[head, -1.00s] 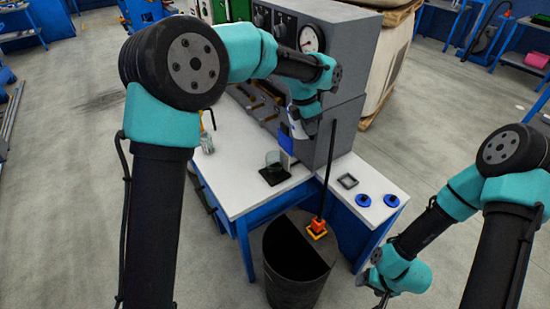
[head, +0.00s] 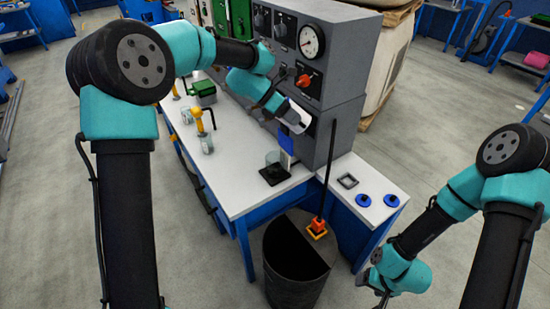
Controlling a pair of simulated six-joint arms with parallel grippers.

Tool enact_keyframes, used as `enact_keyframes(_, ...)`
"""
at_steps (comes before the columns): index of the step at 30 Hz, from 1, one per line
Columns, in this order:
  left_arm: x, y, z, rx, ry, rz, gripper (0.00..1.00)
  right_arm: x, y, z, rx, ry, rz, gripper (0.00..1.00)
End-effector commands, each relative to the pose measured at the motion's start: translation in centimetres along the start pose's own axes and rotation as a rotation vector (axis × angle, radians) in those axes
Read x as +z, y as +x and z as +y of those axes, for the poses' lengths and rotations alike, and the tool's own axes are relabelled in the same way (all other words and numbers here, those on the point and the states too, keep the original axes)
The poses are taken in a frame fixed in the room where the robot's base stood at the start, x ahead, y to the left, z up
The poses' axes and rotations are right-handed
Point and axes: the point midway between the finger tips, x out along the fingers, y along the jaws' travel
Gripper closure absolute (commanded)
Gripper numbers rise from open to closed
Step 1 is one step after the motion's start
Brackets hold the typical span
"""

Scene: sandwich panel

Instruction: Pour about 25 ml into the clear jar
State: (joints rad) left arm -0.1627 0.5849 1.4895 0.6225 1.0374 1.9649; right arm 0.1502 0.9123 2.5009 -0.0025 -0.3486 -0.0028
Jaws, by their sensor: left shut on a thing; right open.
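The clear jar (head: 272,157) stands upright on a small black pad or base (head: 274,176) on the white bench top, near the grey cabinet. My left gripper (head: 281,108) is above the jar and to its right, in front of the cabinet. It is shut on a pale container (head: 298,118) that looks tilted. Its mouth and contents are too small to make out. No stream of liquid shows, and I cannot tell the level in the jar. My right gripper (head: 382,288) is open and empty, low at the right, away from the bench.
The grey cabinet (head: 340,75) with a gauge (head: 311,41) and red knob (head: 309,80) stands close behind the held container. A blue item (head: 286,143) is beside the jar. A dark bin (head: 296,262) stands in front.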

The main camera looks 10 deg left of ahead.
Motion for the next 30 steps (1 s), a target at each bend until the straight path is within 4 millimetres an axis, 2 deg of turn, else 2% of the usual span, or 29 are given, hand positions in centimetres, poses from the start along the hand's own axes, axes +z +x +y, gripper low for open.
enact_keyframes(9,-1.1,-0.3,0.7,-0.102,-0.004,-0.177,1.0,0.0,0.0,0.0,0.0,0.0,0.0,0.33)
enact_keyframes(15,-0.9,-1.0,0.6,-0.145,-0.001,-0.255,1.0,0.0,0.0,0.0,0.0,0.0,0.0,0.33)
enact_keyframes(30,-1.1,-1.4,0.6,-0.198,-0.001,-0.342,1.0,0.0,0.0,0.0,0.0,0.0,0.0,0.33)
